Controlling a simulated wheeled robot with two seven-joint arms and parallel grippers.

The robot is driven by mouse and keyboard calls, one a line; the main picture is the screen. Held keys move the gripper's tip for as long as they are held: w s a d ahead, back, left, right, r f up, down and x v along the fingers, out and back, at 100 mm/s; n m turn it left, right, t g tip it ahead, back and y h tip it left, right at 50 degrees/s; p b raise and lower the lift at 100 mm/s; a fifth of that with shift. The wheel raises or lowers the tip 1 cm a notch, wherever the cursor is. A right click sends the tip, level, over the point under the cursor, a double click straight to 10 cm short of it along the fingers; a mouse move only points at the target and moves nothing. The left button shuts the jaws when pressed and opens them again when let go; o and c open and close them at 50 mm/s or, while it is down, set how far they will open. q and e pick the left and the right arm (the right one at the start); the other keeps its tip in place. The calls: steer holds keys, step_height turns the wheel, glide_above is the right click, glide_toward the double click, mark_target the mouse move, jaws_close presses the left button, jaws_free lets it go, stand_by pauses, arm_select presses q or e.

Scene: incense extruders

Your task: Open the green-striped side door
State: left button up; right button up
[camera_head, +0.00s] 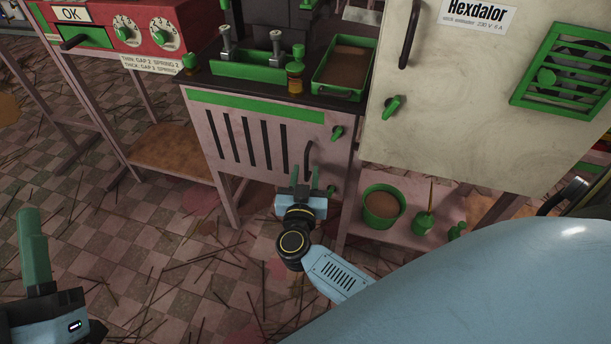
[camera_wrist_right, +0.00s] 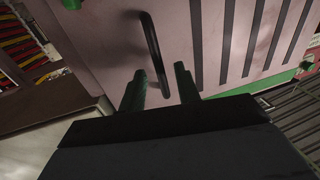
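The green-striped door (camera_head: 262,140) is a pinkish panel with a green band along its top and several dark slots. It looks closed. Its black bar handle (camera_head: 308,157) is at the right side; it also shows in the right wrist view (camera_wrist_right: 152,45). My right gripper (camera_head: 305,176) is just below the handle in the head view. In the right wrist view its green fingers (camera_wrist_right: 159,88) are apart, with the handle's lower end seen between them; contact cannot be told. My left gripper (camera_head: 35,250) is at the lower left, away from the door; its finger gap is hidden.
A green latch knob (camera_head: 337,132) is right of the handle. A cream cabinet (camera_head: 440,110) stands at the right. A green pot (camera_head: 382,206) sits on the low shelf. A green tray (camera_head: 343,72) is on top. The tiled floor before the door is open, with scattered sticks.

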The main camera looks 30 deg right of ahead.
steer(key=shift+w+d, duration=0.2)
steer(key=shift+w, duration=0.05)
jaws_close()
steer(key=shift+a, duration=0.1)
stand_by(0.3)
